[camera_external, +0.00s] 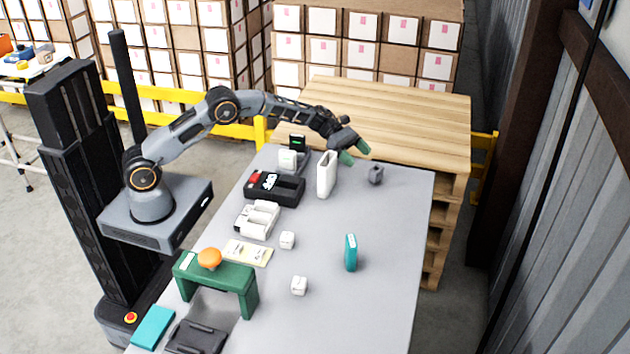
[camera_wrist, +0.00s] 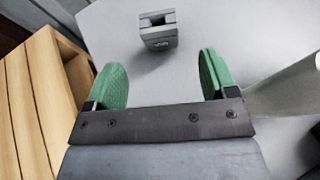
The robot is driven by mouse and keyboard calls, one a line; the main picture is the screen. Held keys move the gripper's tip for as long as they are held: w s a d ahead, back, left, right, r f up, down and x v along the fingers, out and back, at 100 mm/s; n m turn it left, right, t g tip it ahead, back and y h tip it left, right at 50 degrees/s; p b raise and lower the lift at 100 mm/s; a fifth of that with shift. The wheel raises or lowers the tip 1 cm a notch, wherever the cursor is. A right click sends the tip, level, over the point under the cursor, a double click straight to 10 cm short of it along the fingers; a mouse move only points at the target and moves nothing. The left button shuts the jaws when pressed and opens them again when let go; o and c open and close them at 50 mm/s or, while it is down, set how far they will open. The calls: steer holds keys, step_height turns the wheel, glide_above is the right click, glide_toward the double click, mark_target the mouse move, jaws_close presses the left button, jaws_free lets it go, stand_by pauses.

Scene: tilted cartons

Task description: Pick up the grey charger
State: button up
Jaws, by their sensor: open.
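The grey charger (camera_external: 376,174) is a small dark grey block on the far right part of the table. In the wrist view the charger (camera_wrist: 158,30) sits beyond my fingertips, near the top middle, with a notch in its top and a pale mark on its front. My gripper (camera_external: 355,152) has green fingers and hangs above the table's far end, to the left of the charger and apart from it. In the wrist view my gripper (camera_wrist: 162,78) is open, with a wide empty gap between the fingers.
A tall white carton (camera_external: 326,174) stands close to my gripper's left. A teal box (camera_external: 351,252) stands upright nearer the front. A wooden pallet stack (camera_external: 400,125) borders the table's far edge. White cubes, a black case (camera_external: 274,187) and a green stand (camera_external: 216,283) occupy the table's left side.

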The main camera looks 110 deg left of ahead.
mark_target(372, 168)
steer(key=shift+x, duration=4.35)
steer(key=shift+r, duration=0.1)
steer(key=shift+c, duration=0.2)
steer(key=c, duration=1)
steer(key=shift+o, duration=0.2)
steer(key=shift+r, duration=0.1)
